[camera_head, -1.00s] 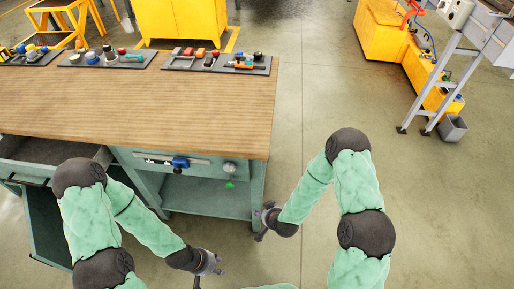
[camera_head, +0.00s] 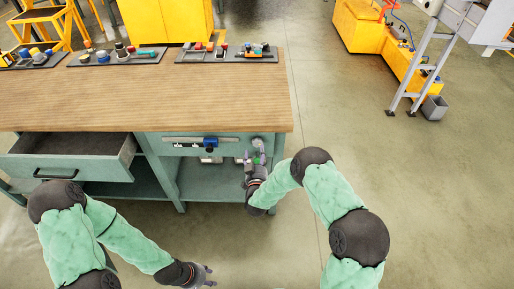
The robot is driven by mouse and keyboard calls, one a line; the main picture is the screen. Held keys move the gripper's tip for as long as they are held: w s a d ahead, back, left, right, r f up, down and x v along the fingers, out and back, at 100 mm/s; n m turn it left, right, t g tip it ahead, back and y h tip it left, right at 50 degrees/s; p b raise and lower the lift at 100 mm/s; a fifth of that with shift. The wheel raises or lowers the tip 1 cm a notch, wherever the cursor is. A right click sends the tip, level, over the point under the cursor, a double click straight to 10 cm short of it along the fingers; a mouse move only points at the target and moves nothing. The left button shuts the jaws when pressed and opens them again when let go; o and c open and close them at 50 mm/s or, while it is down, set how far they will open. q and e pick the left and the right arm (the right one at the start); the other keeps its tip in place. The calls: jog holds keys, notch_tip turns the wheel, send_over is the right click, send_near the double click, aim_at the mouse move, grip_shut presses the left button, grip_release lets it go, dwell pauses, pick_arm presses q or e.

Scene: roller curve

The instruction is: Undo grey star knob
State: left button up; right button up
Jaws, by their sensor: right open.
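The grey star knob (camera_head: 258,142) is small and sits at the right end of the bench's front panel, under the worktop edge. My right gripper (camera_head: 252,157) is open, with its fingers pointing up at the panel just below the knob. It overlaps a green part under the knob, and I cannot tell whether it touches anything. My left gripper (camera_head: 209,276) is low over the floor at the bottom of the picture, away from the bench. Its fingers are too small to judge.
The wooden worktop (camera_head: 140,98) carries dark trays of small parts at its back. A blue clamp-like part (camera_head: 210,143) on a rail is left of the knob. A drawer (camera_head: 70,160) stands open at the left.

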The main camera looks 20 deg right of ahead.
aim_at(257, 143)
jog(key=shift+b+x, duration=0.65)
jog(key=shift+x, duration=2)
jog(key=shift+c, duration=0.3)
jog(key=shift+d, duration=0.1)
jog(key=c, duration=0.9)
jog(key=shift+w+r, duration=0.1)
jog(key=shift+c, duration=0.9)
